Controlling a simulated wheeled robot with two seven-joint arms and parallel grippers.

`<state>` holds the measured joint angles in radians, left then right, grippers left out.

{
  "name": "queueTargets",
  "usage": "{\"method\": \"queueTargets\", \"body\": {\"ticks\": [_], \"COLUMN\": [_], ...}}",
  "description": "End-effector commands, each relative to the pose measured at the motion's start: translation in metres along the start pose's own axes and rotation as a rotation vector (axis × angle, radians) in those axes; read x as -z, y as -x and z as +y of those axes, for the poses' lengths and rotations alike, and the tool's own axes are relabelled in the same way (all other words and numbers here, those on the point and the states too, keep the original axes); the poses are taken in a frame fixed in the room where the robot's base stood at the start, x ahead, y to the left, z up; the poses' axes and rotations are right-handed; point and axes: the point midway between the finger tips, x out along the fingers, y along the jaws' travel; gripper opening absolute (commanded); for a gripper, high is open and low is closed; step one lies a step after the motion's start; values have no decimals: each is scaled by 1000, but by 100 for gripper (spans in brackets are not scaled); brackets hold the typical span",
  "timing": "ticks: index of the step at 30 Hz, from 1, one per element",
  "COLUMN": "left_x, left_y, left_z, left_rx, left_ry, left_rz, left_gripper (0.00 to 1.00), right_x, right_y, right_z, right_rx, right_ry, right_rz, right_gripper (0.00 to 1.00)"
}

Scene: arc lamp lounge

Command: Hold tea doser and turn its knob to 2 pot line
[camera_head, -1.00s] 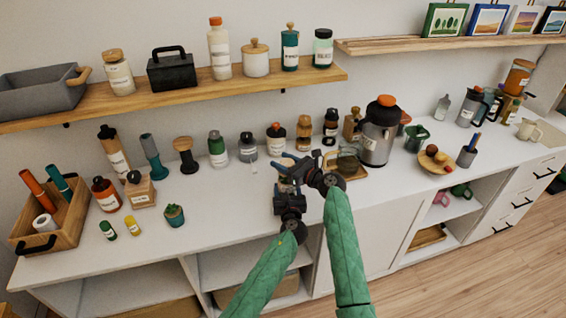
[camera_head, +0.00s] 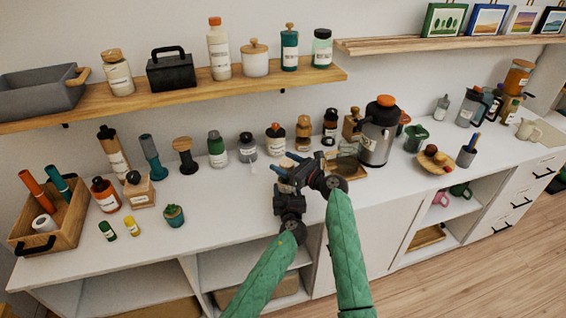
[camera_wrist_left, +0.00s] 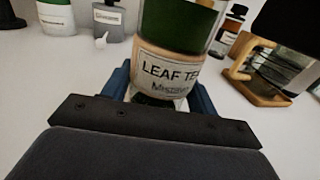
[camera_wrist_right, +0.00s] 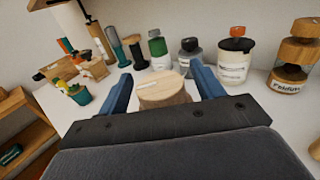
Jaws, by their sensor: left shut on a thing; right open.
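The tea doser (camera_wrist_left: 172,62), a clear jar with a "LEAF TEA" label and green contents, stands between the fingers of my left gripper (camera_wrist_left: 160,80), which is shut on it. Its wooden knob (camera_wrist_right: 165,92) shows in the right wrist view as a pale round disc with a short white mark. My right gripper (camera_wrist_right: 160,82) is open, with one blue finger on either side of the knob; I cannot tell whether they touch it. In the head view my right gripper (camera_head: 287,164) lies over my left one, and the doser is mostly hidden. The 2 pot line cannot be made out.
A large urn (camera_head: 377,135) and a wooden tray (camera_head: 350,172) with a glass vessel are to the right. Bare counter (camera_head: 225,205) lies left of my grippers.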

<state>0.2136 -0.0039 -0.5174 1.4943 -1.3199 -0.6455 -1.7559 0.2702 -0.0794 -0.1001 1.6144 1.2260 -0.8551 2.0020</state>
Motion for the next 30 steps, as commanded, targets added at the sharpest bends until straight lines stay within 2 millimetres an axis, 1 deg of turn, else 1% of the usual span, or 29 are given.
{"method": "queueTargets", "body": {"ticks": [9, 15, 21, 30], "left_x": [0, 0, 0, 0], "left_y": [0, 0, 0, 0], "left_z": [0, 0, 0, 1], "left_rx": [0, 0, -1, -1], "left_ry": [0, 0, 0, 0], "left_rz": [0, 0, 0, 0], "left_gripper": [24, 24, 24, 24], "right_x": [1, 1, 0, 0], "right_y": [59, 91, 107, 110], "right_z": [0, 0, 0, 0], "right_rx": [1, 1, 0, 0], "right_ry": [1, 2, 0, 0], "right_rz": [3, 2, 0, 0], "right_gripper": [67, 67, 67, 67]}}
